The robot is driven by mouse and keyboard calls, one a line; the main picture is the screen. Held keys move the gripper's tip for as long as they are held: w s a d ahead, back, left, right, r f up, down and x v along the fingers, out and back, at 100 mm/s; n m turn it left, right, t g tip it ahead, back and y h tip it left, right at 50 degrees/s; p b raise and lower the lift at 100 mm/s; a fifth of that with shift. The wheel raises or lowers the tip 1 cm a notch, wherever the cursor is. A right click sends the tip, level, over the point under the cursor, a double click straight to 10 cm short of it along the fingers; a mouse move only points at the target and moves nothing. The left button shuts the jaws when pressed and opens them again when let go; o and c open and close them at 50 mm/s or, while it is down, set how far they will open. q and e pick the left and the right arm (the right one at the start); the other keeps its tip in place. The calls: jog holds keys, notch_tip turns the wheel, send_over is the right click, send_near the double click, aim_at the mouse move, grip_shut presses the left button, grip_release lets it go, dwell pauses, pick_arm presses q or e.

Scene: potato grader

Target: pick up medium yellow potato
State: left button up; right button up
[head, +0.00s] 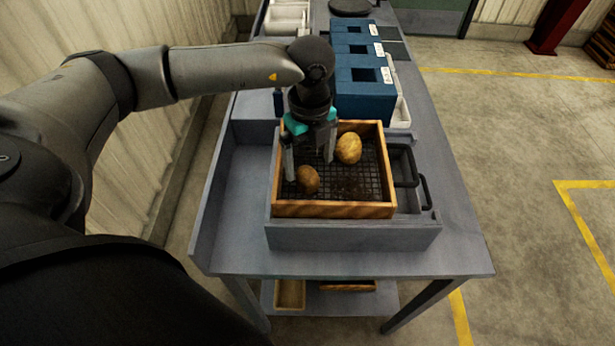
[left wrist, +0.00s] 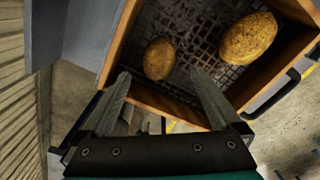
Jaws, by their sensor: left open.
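A larger yellow potato (head: 349,148) lies in a wooden tray (head: 335,210) with a mesh floor, towards its back right. It also shows in the left wrist view (left wrist: 247,38) at the upper right. A smaller, browner potato (head: 307,179) lies nearer the front left of the tray. In the left wrist view it appears (left wrist: 159,58) between and beyond the fingertips. My left gripper (head: 309,169) is open and empty over the left part of the tray, its fingers pointing down. The larger potato is to the right of its fingers. My right gripper is not in view.
The tray sits in a grey frame with black handles (head: 425,190) on its right side. Blue boxes (head: 362,98) with square openings stand behind it. The grey table (head: 232,200) is clear left of the tray. Dark crumbs lie on the mesh.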

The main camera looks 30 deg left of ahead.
aim_at(308, 174)
pick_arm(q)
jog(key=f, duration=0.5)
jog(key=shift+a+p, duration=0.25)
jog(key=shift+p, duration=0.1)
jog(key=shift+r, duration=0.1)
jog(key=c, duration=1.5)
jog(key=shift+r, duration=0.1)
notch_tip(308, 174, up, 20)
jog(key=shift+f+b, duration=0.1)
jog(key=shift+b, duration=0.4)
